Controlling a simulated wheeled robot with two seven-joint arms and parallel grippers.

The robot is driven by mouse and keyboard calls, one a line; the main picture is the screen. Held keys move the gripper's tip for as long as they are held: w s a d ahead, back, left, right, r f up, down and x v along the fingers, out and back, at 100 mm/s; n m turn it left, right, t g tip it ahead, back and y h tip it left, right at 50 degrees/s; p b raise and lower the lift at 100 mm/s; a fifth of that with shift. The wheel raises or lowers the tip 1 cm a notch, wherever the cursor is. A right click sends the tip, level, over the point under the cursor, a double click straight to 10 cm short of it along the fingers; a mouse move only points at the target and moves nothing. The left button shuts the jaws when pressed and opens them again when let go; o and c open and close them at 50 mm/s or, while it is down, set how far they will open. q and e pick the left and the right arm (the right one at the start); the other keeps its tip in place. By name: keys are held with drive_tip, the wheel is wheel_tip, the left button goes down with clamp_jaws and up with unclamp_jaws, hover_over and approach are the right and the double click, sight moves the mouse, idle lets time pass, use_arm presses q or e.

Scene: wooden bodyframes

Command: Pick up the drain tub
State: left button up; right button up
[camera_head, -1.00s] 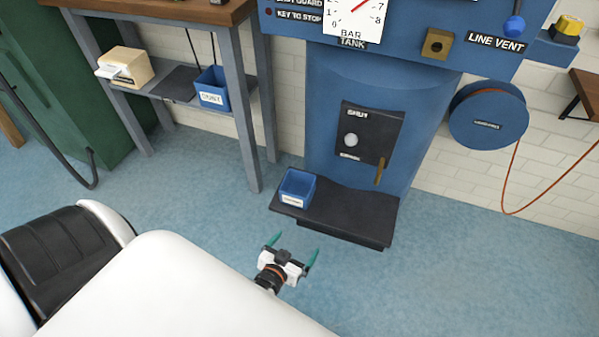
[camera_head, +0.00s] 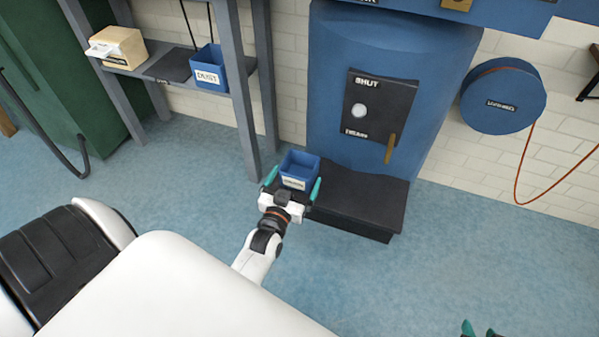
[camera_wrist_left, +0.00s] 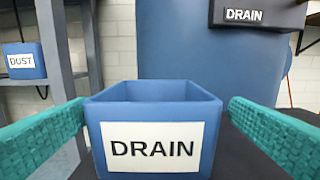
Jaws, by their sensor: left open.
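The drain tub is a small open blue box (camera_head: 299,170) with a white label, on the black step in front of the blue tank. In the left wrist view the tub (camera_wrist_left: 153,105) stands upright, its label reading DRAIN. My left gripper (camera_head: 292,186) is open, with its teal fingers on either side of the tub. In the left wrist view the left finger looks close to the tub's side, and a gap shows at the right finger. My right gripper (camera_head: 482,330) shows only as teal fingertips at the bottom edge; its jaw state is unclear.
The black step (camera_head: 360,200) carries the tub at its left end. The blue tank (camera_head: 375,90) with a black panel and lever (camera_head: 390,148) rises behind. A shelf at left holds a blue DUST tub (camera_head: 209,68). The floor in front is clear.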

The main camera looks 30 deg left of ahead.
sight(305, 155)
use_arm(q)
drive_tip(key=b+x, duration=0.1)
drive_tip(key=x, duration=0.4)
drive_tip(key=shift+s+a+f+b, duration=0.1)
drive_tip(key=shift+a+f+b, duration=0.15)
drive_tip(key=shift+b, duration=0.15)
use_arm(e)
drive_tip(key=w+a+r+t+y, duration=0.1)
drive_tip(key=w+a+r+t, duration=0.1)
drive_tip(key=w+r+t, duration=0.3)
drive_tip(key=shift+r, duration=0.2)
use_arm(q)
drive_tip(key=shift+c, duration=0.6)
use_arm(e)
drive_tip(key=shift+a, duration=0.1)
use_arm(q)
drive_tip(key=c, duration=1.5)
drive_tip(key=shift+r, duration=0.2)
drive_tip(key=shift+c, duration=0.8)
drive_tip(key=shift+r, duration=0.1)
